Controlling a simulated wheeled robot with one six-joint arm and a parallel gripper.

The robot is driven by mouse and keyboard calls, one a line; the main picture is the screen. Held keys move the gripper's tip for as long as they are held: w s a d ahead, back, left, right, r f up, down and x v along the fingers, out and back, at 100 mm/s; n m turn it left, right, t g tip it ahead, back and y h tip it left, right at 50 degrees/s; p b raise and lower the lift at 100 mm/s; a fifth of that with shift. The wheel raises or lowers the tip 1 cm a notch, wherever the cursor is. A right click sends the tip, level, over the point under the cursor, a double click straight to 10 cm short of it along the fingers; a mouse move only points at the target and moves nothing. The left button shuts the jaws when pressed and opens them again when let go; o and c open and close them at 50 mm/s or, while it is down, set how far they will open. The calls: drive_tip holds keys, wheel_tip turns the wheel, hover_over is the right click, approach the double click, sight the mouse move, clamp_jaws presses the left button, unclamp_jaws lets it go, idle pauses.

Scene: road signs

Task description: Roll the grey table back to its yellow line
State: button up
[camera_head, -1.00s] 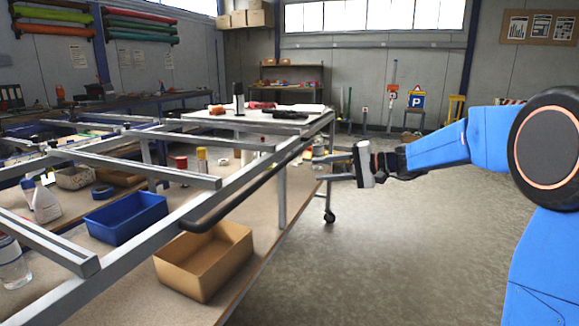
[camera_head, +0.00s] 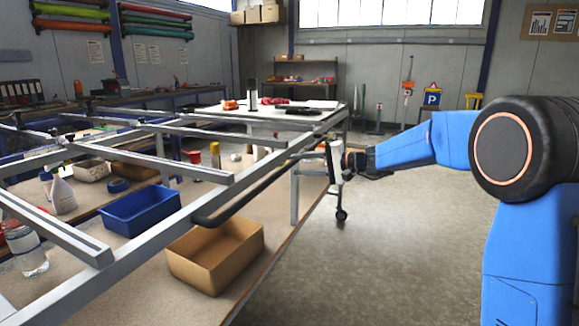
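The grey table (camera_head: 150,239) fills the left and middle of the head view. It has a metal frame with open crossbars on top, a lower shelf and a caster (camera_head: 341,214) at its far right leg. A dark push bar (camera_head: 255,190) runs along its right side. My gripper (camera_head: 322,157) is at the far end of this bar, close to the table's edge. Its fingers are mostly hidden or blend with the bar and frame, so I cannot tell whether they close on it. No yellow line shows in view.
The lower shelf carries a blue bin (camera_head: 135,212), a tan box (camera_head: 215,258), bottles and cans. A white-topped surface (camera_head: 270,114) with tools stands at the far end. Signs and posts (camera_head: 431,97) stand by the back wall. The floor (camera_head: 410,235) right of the table is clear.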

sight(293, 165)
drive_tip(key=shift+x, duration=2.3)
clamp_jaws()
